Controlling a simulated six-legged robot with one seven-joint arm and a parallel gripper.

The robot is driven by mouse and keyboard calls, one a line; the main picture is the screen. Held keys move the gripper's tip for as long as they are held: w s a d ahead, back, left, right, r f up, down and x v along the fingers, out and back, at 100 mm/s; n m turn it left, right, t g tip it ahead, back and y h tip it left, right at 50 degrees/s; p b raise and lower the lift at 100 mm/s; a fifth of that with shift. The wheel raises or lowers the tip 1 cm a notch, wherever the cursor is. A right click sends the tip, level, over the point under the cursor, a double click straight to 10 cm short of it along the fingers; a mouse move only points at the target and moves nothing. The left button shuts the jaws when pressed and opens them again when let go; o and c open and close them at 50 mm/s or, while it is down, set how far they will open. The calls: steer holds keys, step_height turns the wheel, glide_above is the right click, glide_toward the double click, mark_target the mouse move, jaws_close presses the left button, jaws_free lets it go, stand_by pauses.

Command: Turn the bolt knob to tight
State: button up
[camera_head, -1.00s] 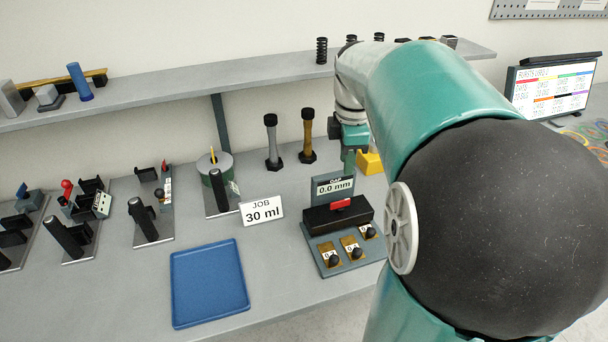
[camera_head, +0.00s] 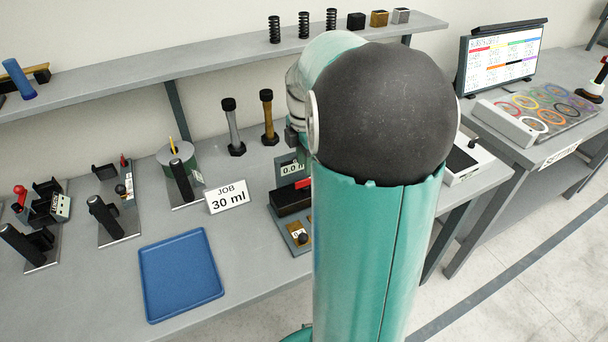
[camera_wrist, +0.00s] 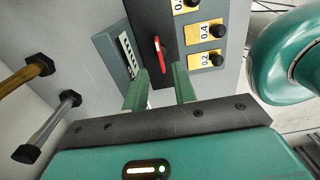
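No part is marked as the bolt knob, so I cannot tell which it is. A red handle (camera_wrist: 158,55) sits on the dark block (camera_wrist: 147,22) of the gap device; its red also shows in the head view (camera_head: 303,184). The device's display (camera_head: 290,168) is partly hidden by my arm. In the wrist view, black knobs sit on yellow plates, one labelled 0.4 (camera_wrist: 205,31) and one 0.2 (camera_wrist: 207,60). My gripper (camera_wrist: 161,88) is open, its two green fingers apart and nothing seen between them, with the red handle beyond the fingertips. The head view hides my gripper.
Two hex-headed bolts (camera_head: 233,127) (camera_head: 269,117) stand left of the device. A blue tray (camera_head: 181,275) and a JOB 30 ml card (camera_head: 228,197) are on the bench. Several fixtures stand at left. A shelf (camera_head: 215,60) runs behind. A monitor (camera_head: 500,55) stands at right.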

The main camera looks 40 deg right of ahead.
mark_target(303, 184)
steer(key=shift+f, duration=2.7)
jaws_close()
